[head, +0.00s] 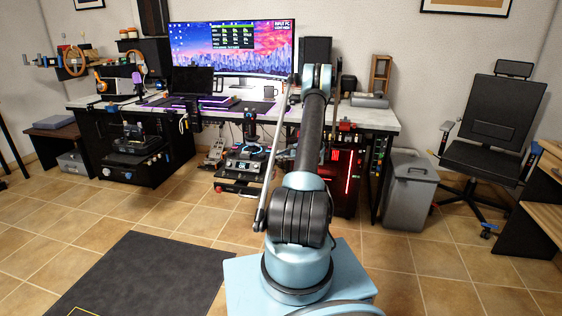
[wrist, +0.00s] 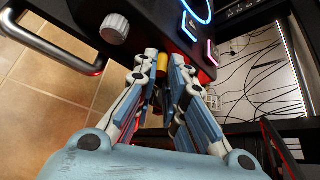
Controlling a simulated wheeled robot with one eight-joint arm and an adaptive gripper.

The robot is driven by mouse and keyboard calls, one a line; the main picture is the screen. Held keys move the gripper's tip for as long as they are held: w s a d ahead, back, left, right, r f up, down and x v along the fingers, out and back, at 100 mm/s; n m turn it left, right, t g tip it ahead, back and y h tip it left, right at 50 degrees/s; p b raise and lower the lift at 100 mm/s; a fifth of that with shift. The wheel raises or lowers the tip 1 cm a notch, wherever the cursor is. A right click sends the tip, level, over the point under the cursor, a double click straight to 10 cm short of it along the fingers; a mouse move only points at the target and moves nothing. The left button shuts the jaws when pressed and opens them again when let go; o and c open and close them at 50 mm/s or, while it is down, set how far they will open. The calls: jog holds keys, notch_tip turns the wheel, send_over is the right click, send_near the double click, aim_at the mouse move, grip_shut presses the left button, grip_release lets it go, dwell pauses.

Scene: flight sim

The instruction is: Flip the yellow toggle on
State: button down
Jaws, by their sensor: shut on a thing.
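The yellow toggle (wrist: 162,66) shows in the wrist view as a small yellow cylinder at the edge of a dark panel (wrist: 148,18). My gripper (wrist: 165,61) is at the toggle, with one fingertip on each side, and is shut on it. The fingers hide the toggle's lower part and base, so its exact position cannot be told. In the head view my arm reaches toward the desk and hides my gripper; I cannot make out the toggle there.
A grey knob (wrist: 115,28), a blue light ring (wrist: 196,8) and a pink-lit button (wrist: 212,52) are close to the fingers. A metal handle (wrist: 58,50) is at left. The desk (head: 387,118) holds a wide monitor (head: 232,48). Tiled floor (head: 185,210) is open in front.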

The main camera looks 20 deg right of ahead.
jog(key=shift+a+r+g+h, duration=0.3)
jog(key=shift+g+h, duration=0.1)
jog(key=shift+h, duration=0.1)
jog(key=c, duration=1.6)
grip_release()
jog(key=shift+c, duration=0.2)
jog(key=shift+d, duration=0.1)
jog(key=shift+d, duration=0.1)
jog(key=v, duration=1.1)
jog(key=shift+s+r, duration=0.2)
jog(key=shift+r, duration=0.05)
jog(key=shift+d, duration=0.2)
